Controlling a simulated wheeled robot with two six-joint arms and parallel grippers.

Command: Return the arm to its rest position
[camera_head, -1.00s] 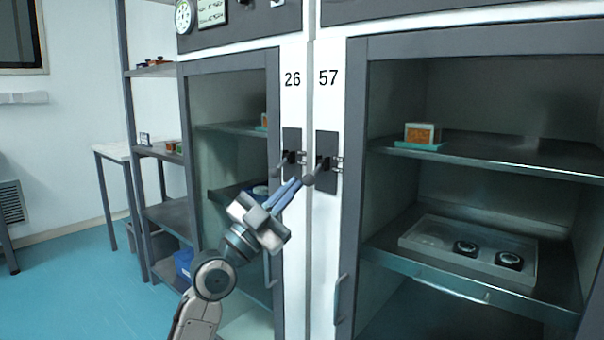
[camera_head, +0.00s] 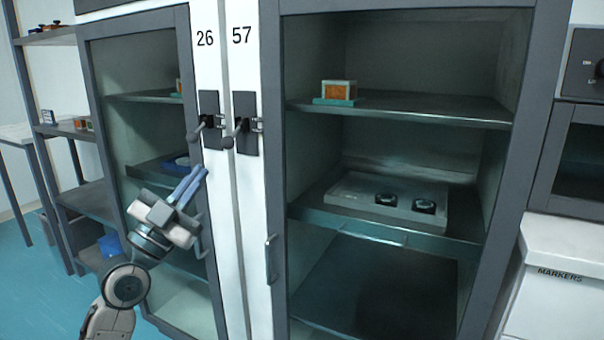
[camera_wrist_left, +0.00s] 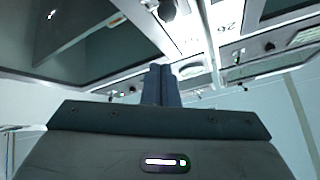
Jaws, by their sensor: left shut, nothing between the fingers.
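My left gripper (camera_head: 193,182) is in front of the cabinet marked 26, a little below the dark door handles. Its two blue fingers lie together with nothing between them. They also show shut in the left wrist view (camera_wrist_left: 161,84), with the cabinet front beyond them. The left arm (camera_head: 125,285) comes up from the bottom left. My right gripper does not show in either view.
A white MARKERS unit (camera_head: 570,245) stands at right. Blue floor (camera_head: 30,270) shows at left.

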